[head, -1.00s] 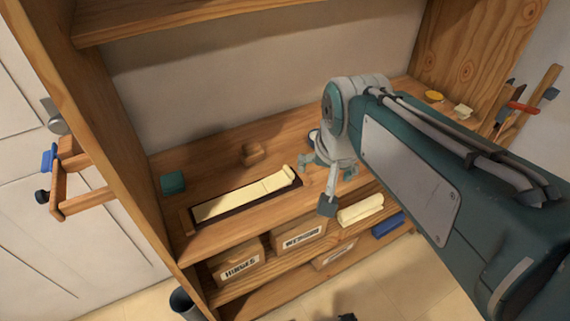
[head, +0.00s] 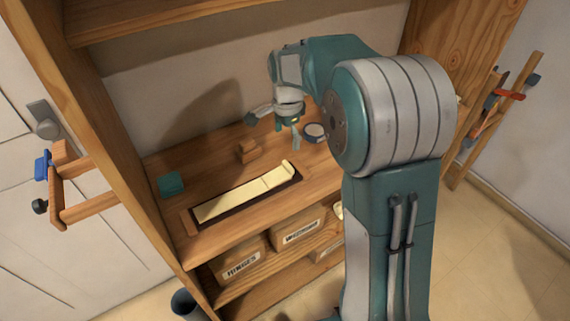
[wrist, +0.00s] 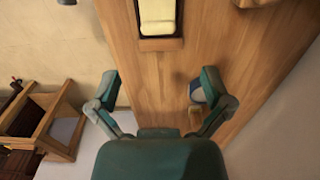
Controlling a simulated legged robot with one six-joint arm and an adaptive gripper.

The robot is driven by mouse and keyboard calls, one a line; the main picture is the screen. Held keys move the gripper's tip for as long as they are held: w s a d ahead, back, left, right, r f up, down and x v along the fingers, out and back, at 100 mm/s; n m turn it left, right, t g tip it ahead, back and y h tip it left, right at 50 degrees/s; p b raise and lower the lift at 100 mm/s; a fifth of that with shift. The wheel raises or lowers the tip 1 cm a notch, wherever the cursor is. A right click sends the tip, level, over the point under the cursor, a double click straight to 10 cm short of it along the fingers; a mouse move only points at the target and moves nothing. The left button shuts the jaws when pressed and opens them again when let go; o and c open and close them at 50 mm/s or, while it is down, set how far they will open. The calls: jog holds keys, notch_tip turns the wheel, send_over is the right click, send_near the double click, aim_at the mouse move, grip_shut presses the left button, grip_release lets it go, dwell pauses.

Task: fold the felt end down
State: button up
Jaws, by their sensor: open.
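A long cream strip (head: 240,196) lies in a dark, wood-edged tray (head: 208,221) on the wooden shelf. Its right end (head: 288,167) stands up a little above the rest. The wrist view shows the near part of the strip (wrist: 157,15) inside the tray's dark border at the top. I cannot tell which part is felt. My gripper (head: 288,128) is above the shelf, behind and slightly right of the strip's raised end. Its fingers (wrist: 160,90) are spread and empty in the wrist view, apart from the strip.
A round white and dark thing (head: 314,132) stands right of my gripper. Labelled boxes (head: 240,265) sit below. An upper shelf (head: 150,18) and a side post (head: 110,130) bound the space.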

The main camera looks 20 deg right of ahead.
aim_at(288, 164)
notch_tip(288, 164, down, 10)
jog(key=shift+d+f, duration=0.1)
jog(key=shift+f, duration=0.05)
dwell(0.3)
